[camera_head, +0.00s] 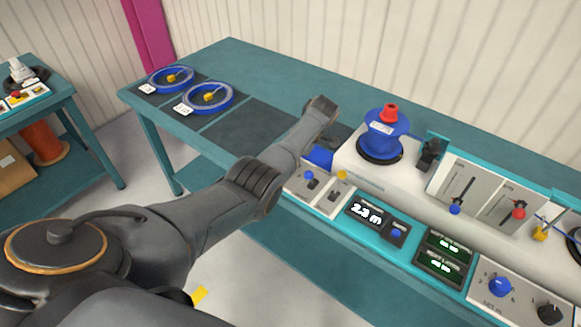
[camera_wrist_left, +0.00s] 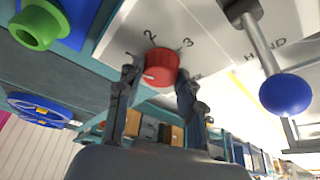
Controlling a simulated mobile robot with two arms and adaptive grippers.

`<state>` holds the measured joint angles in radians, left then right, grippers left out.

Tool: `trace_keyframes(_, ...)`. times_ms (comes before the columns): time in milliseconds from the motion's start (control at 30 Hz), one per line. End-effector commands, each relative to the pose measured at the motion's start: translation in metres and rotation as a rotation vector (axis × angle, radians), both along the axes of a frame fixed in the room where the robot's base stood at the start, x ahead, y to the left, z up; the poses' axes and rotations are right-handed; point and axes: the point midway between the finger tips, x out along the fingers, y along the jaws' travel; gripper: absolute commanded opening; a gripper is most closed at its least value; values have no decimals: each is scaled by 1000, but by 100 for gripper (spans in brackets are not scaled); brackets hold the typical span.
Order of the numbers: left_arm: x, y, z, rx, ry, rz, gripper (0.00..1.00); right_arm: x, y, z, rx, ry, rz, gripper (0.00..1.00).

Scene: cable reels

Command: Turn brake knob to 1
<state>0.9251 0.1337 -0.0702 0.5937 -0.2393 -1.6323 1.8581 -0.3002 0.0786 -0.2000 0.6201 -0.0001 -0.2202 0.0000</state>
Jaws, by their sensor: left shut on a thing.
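The red brake knob (camera_wrist_left: 162,62) shows in the left wrist view on a pale panel, with the printed numbers 2 and 3 beyond it. My left gripper (camera_wrist_left: 158,84) has one finger on each side of the knob and is shut on it. A small pale mark shows on the knob's near left side; I cannot tell which number it points to. In the head view my left arm reaches over the bench and hides the brake knob and fingertips. My right gripper is not in view.
A lever with a blue ball (camera_wrist_left: 287,94) stands right of the knob, near the word HAND. A green ring-shaped part (camera_wrist_left: 38,27) is at upper left. On the bench are a blue reel (camera_head: 386,138), control panels and two blue rings (camera_head: 207,97) on dark mats.

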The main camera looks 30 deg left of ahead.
Motion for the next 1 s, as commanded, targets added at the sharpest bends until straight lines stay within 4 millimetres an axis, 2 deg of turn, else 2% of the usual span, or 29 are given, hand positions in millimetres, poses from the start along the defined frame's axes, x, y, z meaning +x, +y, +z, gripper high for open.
trace_keyframes(200,0,1,-1,1,0,66,6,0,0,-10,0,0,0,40)
trace_keyframes(733,0,1,0,2,1,86,6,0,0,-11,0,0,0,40)
trace_keyframes(767,0,1,0,2,1,86,44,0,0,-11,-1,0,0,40)
trace_keyframes(800,0,1,0,2,1,86,52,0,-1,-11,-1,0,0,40)
trace_keyframes(867,0,1,0,2,1,86,61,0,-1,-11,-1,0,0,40)
trace_keyframes(1000,0,1,0,1,1,85,61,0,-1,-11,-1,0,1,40)
